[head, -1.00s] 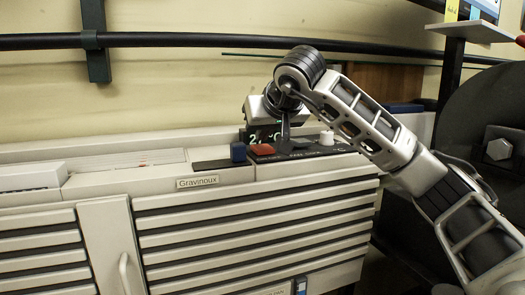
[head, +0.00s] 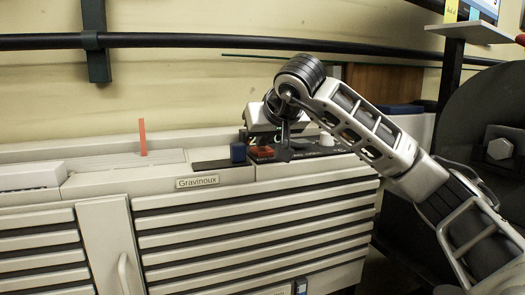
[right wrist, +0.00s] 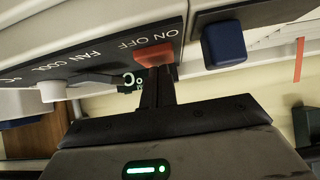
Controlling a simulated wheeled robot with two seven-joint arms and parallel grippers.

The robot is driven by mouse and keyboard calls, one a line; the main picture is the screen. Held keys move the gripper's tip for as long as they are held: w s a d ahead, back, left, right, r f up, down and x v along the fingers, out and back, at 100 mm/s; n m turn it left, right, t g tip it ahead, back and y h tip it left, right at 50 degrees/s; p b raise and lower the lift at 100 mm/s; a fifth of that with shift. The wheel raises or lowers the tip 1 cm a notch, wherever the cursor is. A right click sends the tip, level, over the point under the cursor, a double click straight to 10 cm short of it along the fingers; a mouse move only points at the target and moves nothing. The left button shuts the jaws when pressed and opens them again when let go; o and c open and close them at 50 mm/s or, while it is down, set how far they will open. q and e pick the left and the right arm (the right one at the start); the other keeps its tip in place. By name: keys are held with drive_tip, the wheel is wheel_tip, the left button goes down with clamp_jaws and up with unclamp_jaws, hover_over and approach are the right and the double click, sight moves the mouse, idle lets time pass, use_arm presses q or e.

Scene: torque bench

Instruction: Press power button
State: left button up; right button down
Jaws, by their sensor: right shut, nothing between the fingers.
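The red power button (head: 263,152) sits on the dark control panel (head: 318,150) on top of the Gravinoux unit (head: 100,186). In the right wrist view the red button (right wrist: 156,54) is beside the words ON OFF. My right gripper (head: 284,155) is shut and empty, pointing down at the panel just right of the button. In the right wrist view its fingertips (right wrist: 157,72) overlap the button's edge, at or very near it; I cannot tell whether they press it. My left gripper is not in view.
A blue block (head: 238,152) stands left of the red button. A white knob (head: 326,138) stands to its right. A red strip (head: 142,137) stands upright over the vent. A dark pipe (head: 180,40) crosses the wall behind.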

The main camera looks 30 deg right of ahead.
sight(264, 150)
drive_tip(key=shift+r+p, duration=0.7)
drive_tip(key=shift+p, duration=0.1)
drive_tip(key=shift+r+p, duration=0.4)
wheel_tip(264, 150, up, 2)
drive_tip(key=shift+p, duration=1.05)
wheel_tip(264, 150, up, 2)
drive_tip(key=shift+p, duration=1.1)
drive_tip(key=shift+r+p, duration=0.4)
drive_tip(key=shift+p, duration=0.05)
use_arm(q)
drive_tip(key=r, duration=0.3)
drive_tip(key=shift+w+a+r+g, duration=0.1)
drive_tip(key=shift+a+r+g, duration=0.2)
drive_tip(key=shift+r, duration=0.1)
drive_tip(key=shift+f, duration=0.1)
